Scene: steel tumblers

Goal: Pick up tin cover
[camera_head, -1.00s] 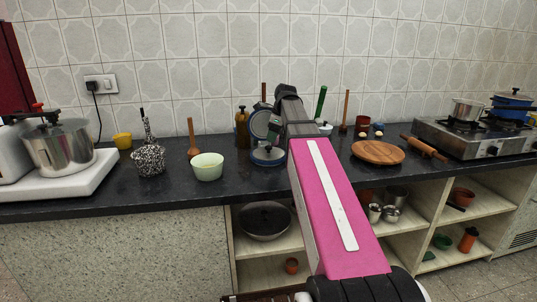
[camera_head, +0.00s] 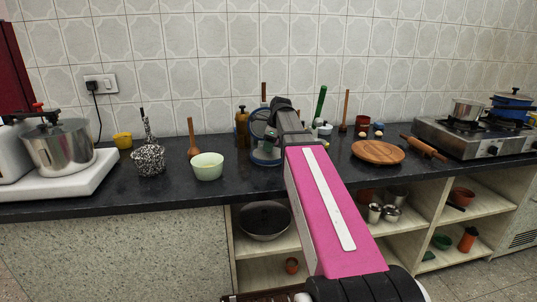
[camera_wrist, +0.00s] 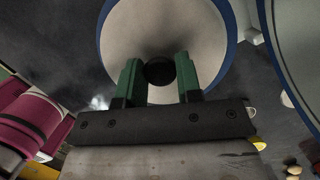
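The tin cover is a pale round lid with a blue rim and a black knob. In the wrist view the tin cover (camera_wrist: 205,30) fills the upper middle, its knob between my fingers. In the head view the tin cover (camera_head: 266,160) lies on the dark counter, partly hidden by my arm. My gripper (camera_wrist: 158,75) is open, with its two green fingers on either side of the knob. The knob nearly fills the gap, and I cannot tell whether the fingers touch it. My gripper is mostly hidden behind my arm in the head view.
A blue-rimmed disc (camera_head: 259,122) leans behind the cover. A brown bottle (camera_head: 242,128) stands to its left, and a pale green bowl (camera_head: 208,167) sits nearer the counter edge. A round wooden board (camera_head: 378,152) lies right. The counter between bowl and cover is clear.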

